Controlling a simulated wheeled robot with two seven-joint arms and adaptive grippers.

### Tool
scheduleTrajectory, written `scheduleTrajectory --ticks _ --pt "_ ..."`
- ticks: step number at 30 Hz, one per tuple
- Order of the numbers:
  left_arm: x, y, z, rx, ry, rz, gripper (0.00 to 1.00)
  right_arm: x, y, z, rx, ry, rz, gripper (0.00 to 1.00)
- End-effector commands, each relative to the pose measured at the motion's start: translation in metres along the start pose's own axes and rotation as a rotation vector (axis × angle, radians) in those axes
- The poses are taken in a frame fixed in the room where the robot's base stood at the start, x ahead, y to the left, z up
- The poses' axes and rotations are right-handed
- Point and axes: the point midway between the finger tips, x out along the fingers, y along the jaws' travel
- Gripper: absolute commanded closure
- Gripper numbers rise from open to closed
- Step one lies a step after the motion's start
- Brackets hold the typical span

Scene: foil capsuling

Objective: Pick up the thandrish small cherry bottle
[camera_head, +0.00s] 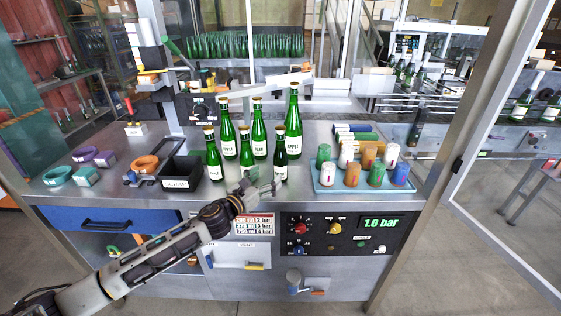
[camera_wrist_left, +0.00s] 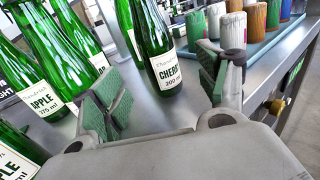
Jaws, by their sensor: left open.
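The small Thandrish cherry bottle is dark green with a white label reading "CHERR…" and 200 ml in the left wrist view (camera_wrist_left: 163,55). It stands upright on the steel worktop, and in the head view it appears to be the short bottle (camera_head: 280,158) at the front right of the bottle group. My left gripper (camera_head: 265,181) is open and empty just in front of it. In the left wrist view the bottle appears beyond and between the green-padded fingers (camera_wrist_left: 160,88); no contact shows. My right gripper is out of view.
Apple bottles (camera_wrist_left: 52,62) and other green bottles (camera_head: 259,135) stand close on the left and behind. A blue tray (camera_head: 325,187) of coloured foil capsules is on the right. A black bin (camera_head: 182,174) and coloured rings (camera_head: 57,176) are on the left. A control panel is below.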

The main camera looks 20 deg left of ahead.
Motion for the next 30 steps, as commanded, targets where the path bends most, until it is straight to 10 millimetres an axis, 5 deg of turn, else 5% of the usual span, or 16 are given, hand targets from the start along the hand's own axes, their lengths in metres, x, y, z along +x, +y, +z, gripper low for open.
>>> scheduleTrajectory --ticks 14,30 --pt "0.033 0.000 0.001 0.000 -0.001 0.000 0.26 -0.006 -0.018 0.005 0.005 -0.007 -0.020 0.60" --pt "0.044 0.000 0.000 0.001 0.000 -0.001 0.26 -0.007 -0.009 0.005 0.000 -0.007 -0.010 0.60"
